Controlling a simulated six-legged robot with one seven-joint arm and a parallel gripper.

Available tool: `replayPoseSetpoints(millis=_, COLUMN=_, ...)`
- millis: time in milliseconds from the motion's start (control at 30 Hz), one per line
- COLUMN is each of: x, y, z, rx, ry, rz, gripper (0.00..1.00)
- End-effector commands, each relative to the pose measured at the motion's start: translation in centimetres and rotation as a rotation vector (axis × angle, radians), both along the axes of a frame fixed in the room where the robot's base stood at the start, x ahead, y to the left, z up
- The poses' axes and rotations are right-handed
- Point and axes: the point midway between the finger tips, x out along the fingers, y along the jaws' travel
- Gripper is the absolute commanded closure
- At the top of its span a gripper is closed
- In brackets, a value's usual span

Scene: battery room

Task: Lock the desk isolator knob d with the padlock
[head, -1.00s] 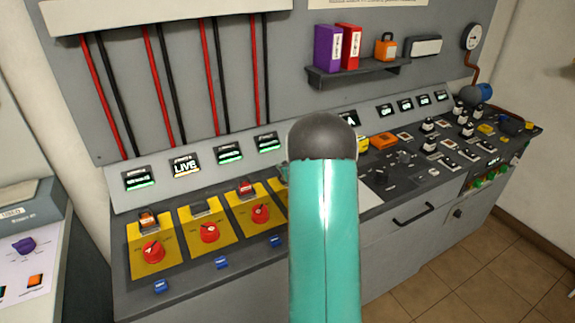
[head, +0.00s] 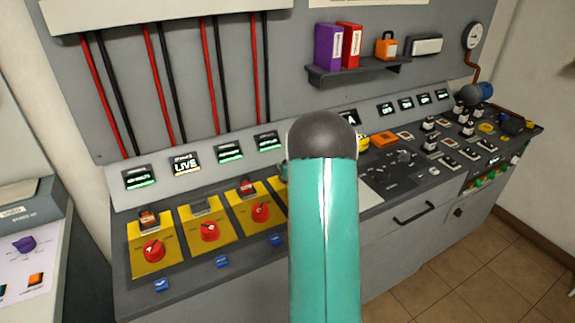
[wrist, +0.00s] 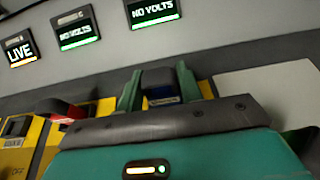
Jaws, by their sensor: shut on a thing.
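My gripper (wrist: 160,88) shows in the wrist view with its two teal fingers on either side of a dark blue block (wrist: 162,90), seemingly the padlock. Its lower part is hidden by my wrist housing, and no shackle can be made out. The fingers are over a yellow isolator plate (wrist: 205,88), below the NO VOLTS display (wrist: 152,12) at the right of its row. Knob d is not visible; my arm covers that area in the head view. Only a sliver of teal finger (head: 283,171) shows beside the arm there.
Several red isolator knobs stand to the left, including one (head: 261,211) just left of my arm. One display reads LIVE (head: 186,164). The back panel rises behind the desk. Small blue tags (head: 221,262) line the front edge. Switches crowd the desk's right side. A shelf (head: 355,73) hangs above.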

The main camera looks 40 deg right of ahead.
Motion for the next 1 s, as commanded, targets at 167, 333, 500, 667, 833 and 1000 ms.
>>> replayPoseSetpoints(millis=167, x=0.0, y=0.0, z=-0.2, rx=0.000, ry=-0.001, rz=0.000, gripper=0.89)
replayPoseSetpoints(millis=333, x=0.0, y=0.0, z=-0.5, rx=0.001, ry=-0.001, rz=0.000, gripper=0.89)
replayPoseSetpoints(millis=500, x=0.0, y=0.0, z=-0.8, rx=0.001, ry=0.000, rz=0.000, gripper=0.89)
replayPoseSetpoints(millis=667, x=0.0, y=0.0, z=-1.1, rx=0.000, ry=0.000, rz=0.000, gripper=0.89)
replayPoseSetpoints(millis=833, x=0.0, y=0.0, z=-1.2, rx=0.000, ry=0.000, rz=0.000, gripper=0.55)
replayPoseSetpoints(millis=1000, x=0.0, y=0.0, z=-1.2, rx=0.000, ry=0.000, rz=0.000, gripper=0.55)
